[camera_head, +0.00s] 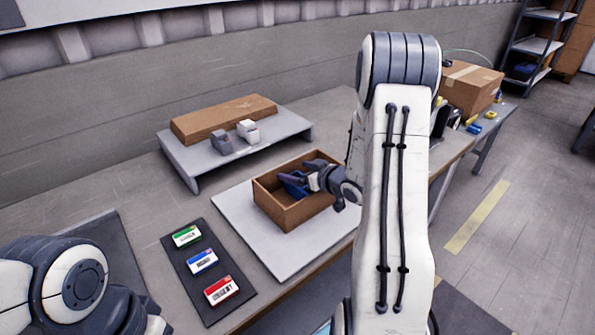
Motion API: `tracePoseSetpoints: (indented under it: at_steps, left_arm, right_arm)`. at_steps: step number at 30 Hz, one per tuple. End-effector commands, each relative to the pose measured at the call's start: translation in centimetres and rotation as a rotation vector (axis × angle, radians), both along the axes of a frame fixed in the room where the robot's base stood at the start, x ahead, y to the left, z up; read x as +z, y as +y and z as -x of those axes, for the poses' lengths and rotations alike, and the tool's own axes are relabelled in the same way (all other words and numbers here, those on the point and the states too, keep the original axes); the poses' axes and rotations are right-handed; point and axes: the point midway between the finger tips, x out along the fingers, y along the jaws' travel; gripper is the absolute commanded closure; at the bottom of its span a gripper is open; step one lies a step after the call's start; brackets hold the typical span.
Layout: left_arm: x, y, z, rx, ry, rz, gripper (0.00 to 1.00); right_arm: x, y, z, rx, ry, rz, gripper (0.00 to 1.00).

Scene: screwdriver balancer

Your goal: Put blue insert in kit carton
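The kit carton (290,217) is an open brown box on a pale board in the middle of the table. My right gripper (298,180) reaches into it from the right, with its fingers at the carton's opening. A dark blue piece (293,187) shows at the fingers, inside the carton's outline; it looks like the blue insert, but it is small and partly covered. I cannot tell whether the fingers grip it or whether it rests on the carton floor. My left arm shows at the lower left, and its gripper is out of view.
A dark strip (201,251) with green, blue and red labelled cards lies left of the carton. Behind stands a low grey shelf (180,163) with a flat brown box (224,117) and two small blocks. A closed cardboard box (468,88) stands at the far right.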

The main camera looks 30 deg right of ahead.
Motion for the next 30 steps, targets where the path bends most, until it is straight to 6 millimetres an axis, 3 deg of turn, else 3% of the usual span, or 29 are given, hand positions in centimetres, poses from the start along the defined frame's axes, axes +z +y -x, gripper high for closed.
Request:
tracePoseSetpoints:
  at_steps: [6,11,21,30]
  left_arm:
    - [0.2,0.0,0.0,0.0,0.0,0.0,1.0]
    - [1.3,0.0,0.0,0.0,0.0,0.0,1.0]
    - [1.5,0.0,0.0,0.0,0.0,0.0,1.0]
    - [1.9,0.0,0.0,0.0,0.0,0.0,1.0]
  right_arm:
    - [0.2,0.0,0.0,0.0,0.0,0.0,0.02]
    - [1.8,0.0,0.2,-0.001,-0.001,0.0,0.02]
    - [4.4,-1.2,7.2,-0.006,0.0,0.0,0.02]
    - [5.7,-1.6,10.7,-0.002,0.0,0.0,0.02]
